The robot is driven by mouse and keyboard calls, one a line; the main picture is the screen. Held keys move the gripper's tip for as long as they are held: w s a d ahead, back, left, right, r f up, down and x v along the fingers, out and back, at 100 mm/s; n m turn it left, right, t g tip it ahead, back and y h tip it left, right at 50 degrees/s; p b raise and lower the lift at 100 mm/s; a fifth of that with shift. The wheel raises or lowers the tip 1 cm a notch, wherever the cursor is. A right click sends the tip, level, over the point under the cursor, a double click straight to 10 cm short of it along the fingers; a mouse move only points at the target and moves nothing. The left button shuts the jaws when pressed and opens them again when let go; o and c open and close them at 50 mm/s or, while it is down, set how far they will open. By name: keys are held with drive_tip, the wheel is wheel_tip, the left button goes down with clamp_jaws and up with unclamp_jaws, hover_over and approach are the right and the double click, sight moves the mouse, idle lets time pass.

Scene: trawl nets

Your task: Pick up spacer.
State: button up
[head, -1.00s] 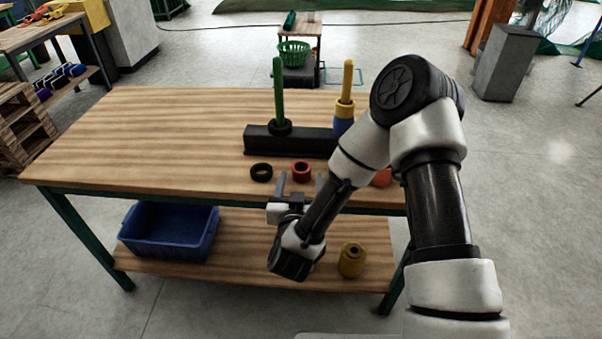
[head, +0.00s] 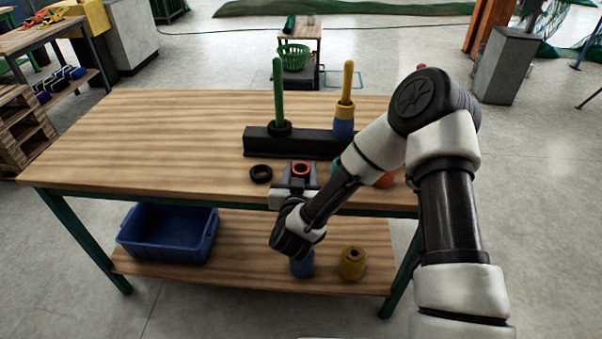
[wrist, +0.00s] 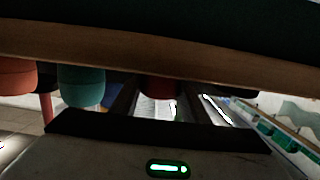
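Several ring-shaped spacers are on the wooden table (head: 150,140). A red spacer (head: 302,168) lies near the front edge, and a black spacer (head: 261,174) lies left of it. My gripper (head: 301,178) is at the front edge, its fingers on either side of the red spacer. In the wrist view the red spacer (wrist: 160,88) shows between the open fingers (wrist: 165,100), with a gap at its side. A teal spacer (wrist: 80,86) and an orange-red one (wrist: 16,76) stand beside it. In the head view my forearm partly hides the teal (head: 337,166) and orange-red (head: 385,180) ones.
Behind is a dark block (head: 290,142) with a green peg (head: 279,90) through a black ring and a yellow peg (head: 347,80) with yellow and blue spacers. The lower shelf holds a blue bin (head: 170,235), a blue piece (head: 302,265) and a yellow piece (head: 352,263). The tabletop's left is clear.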

drive_tip(key=shift+r, duration=0.1)
drive_tip(key=shift+c, duration=0.2)
wheel_tip(320, 180, up, 10)
drive_tip(key=p, duration=0.2)
drive_tip(key=shift+p, duration=0.4)
drive_tip(key=shift+d, duration=0.1)
